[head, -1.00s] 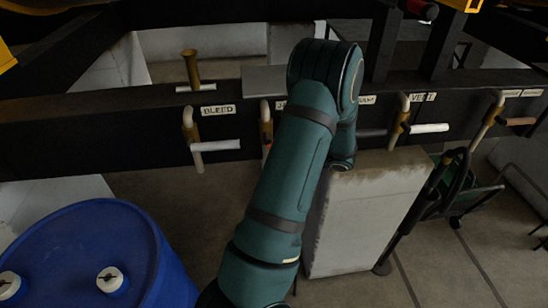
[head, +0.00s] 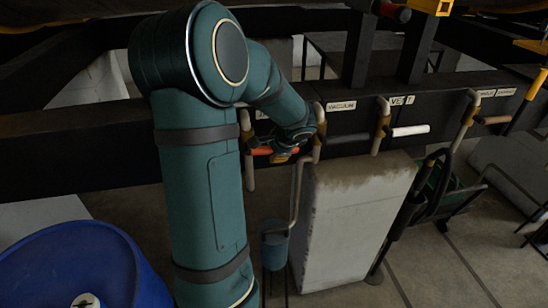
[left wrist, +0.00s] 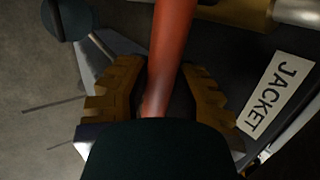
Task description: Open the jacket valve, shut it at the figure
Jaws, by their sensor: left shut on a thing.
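The jacket valve's red-orange handle (left wrist: 168,55) runs between the fingers in the left wrist view, beside the white JACKET label (left wrist: 277,93). My left gripper (left wrist: 155,95) is shut on this handle. In the head view, the handle (head: 262,151) shows as a small red piece beside the gripper (head: 283,153), lying roughly level. My arm hides part of the valve and its label there. No readable figure shows. My right gripper is not in view.
The VACUUM label (head: 341,106) and VENT valve with white handle (head: 410,130) are to the right on the black beam. A blue-grey bucket (head: 275,245) hangs or stands below, beside a pale concrete block (head: 350,220). A blue drum (head: 75,265) is lower left.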

